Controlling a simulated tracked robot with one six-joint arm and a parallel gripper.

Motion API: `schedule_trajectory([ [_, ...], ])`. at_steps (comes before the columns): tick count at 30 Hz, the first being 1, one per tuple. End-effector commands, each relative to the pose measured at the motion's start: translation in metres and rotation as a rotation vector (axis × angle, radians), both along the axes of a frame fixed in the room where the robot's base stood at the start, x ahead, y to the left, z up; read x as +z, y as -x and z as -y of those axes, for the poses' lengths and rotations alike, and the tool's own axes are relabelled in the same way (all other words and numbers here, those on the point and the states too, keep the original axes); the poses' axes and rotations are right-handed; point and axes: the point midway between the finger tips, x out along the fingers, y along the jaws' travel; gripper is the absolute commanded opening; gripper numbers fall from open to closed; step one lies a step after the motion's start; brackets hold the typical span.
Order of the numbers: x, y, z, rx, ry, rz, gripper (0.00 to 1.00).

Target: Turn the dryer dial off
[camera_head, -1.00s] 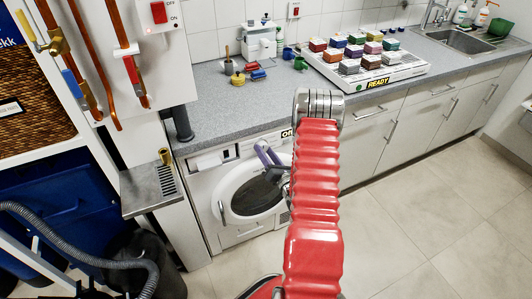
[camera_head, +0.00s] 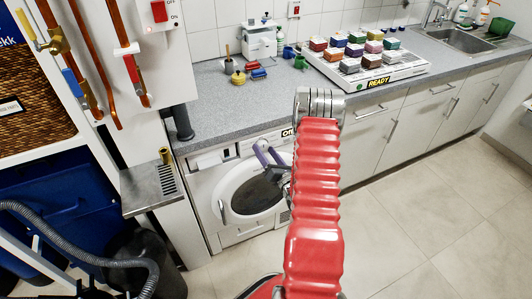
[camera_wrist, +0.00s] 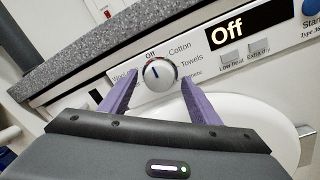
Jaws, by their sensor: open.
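The dryer (camera_head: 205,180) stands under the counter with its round door at the front. Its white dial (camera_wrist: 158,73) is on the control panel in the wrist view, with the label "Off" just above it and "Cotton" and "Towels" to its right. The dial's dark mark points up, towards "Off". The panel display (camera_wrist: 240,27) reads "Off". My gripper (camera_wrist: 158,80) is open, with one purple finger on each side of the dial. Gaps show between the fingers and the dial. In the head view my gripper (camera_head: 265,148) is at the panel and hides the dial.
The dryer's round door (camera_head: 232,208) lies below my gripper. The grey counter (camera_head: 215,115) overhangs the panel. A steel side shelf (camera_head: 150,190) and a black bin (camera_head: 170,275) are at the left. The floor at the right is clear.

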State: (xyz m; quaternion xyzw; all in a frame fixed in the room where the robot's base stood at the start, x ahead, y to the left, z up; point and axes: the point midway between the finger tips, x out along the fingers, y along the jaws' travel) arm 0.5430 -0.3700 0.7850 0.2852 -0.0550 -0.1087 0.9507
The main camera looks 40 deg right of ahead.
Motion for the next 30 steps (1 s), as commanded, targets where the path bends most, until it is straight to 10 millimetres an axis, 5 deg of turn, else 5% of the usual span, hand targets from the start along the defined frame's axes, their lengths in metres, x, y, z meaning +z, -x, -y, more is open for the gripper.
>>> schedule_trajectory([
  [8, -0.001, 0.028, -0.006, -0.003, -0.002, 0.000, 0.56],
  [24, -0.007, 0.115, -0.027, -0.003, -0.003, -0.002, 0.56],
  [30, -0.008, 0.131, -0.032, -0.001, -0.003, -0.003, 0.56],
])
